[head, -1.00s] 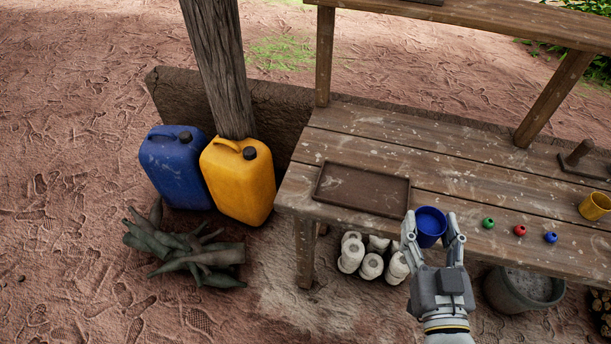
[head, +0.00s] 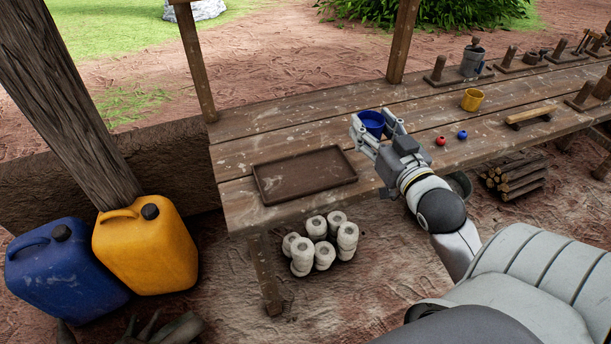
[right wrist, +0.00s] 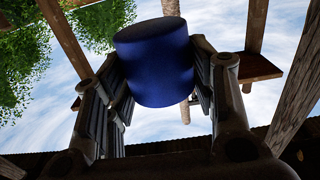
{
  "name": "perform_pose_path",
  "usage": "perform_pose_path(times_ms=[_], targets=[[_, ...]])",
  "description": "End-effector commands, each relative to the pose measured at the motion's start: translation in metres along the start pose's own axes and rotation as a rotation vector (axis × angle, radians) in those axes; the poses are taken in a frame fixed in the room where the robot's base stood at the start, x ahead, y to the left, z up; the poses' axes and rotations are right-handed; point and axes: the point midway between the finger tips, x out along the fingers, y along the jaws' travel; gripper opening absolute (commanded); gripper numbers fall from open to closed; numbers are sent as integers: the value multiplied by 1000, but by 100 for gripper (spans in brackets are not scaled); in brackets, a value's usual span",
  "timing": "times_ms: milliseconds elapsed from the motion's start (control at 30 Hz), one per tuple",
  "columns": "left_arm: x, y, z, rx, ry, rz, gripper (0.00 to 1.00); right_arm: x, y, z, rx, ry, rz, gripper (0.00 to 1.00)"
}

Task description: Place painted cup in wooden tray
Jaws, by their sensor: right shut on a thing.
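The blue painted cup (head: 373,123) is held upright between the fingers of my right gripper (head: 377,127), above the workbench. In the right wrist view the cup (right wrist: 154,62) fills the space between the two fingers, one on each side. The wooden tray (head: 304,174) is a flat, dark, empty tray with a low rim, lying at the left end of the bench. The cup is to the right of the tray and apart from it. My left gripper is not in view.
On the bench (head: 245,203), a red bead (head: 441,141), a blue bead (head: 462,134) and a yellow cup (head: 472,99) stand to the right. Wooden tools line the far right. Blue (head: 62,272) and yellow jerrycans (head: 146,246) stand left of the bench; pale rolls lie below it.

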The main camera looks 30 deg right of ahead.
Motion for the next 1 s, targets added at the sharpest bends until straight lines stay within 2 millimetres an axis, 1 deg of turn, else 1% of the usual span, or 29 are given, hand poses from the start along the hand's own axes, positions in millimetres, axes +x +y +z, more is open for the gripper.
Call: perform_pose_path(times_ms=[367, 400, 500, 600, 767, 867, 900, 1000], targets=[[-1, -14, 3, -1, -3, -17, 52, 43, -78, 38, 8, 0, -1, 24], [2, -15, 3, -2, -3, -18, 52, 46, -82, 51, 7, -4, 1, 24], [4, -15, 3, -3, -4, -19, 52, 53, -95, 69, 4, -5, 0, 24], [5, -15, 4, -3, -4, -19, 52, 58, -104, 79, 2, -1, -1, 24], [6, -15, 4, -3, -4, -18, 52, 61, -111, 89, 2, -2, -1, 24], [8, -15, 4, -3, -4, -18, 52, 65, -119, 100, 2, -2, -1, 24], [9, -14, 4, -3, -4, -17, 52, 65, -117, 108, 0, -5, 0, 24], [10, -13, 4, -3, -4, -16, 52, 64, -117, 121, 0, -4, 0, 24]])
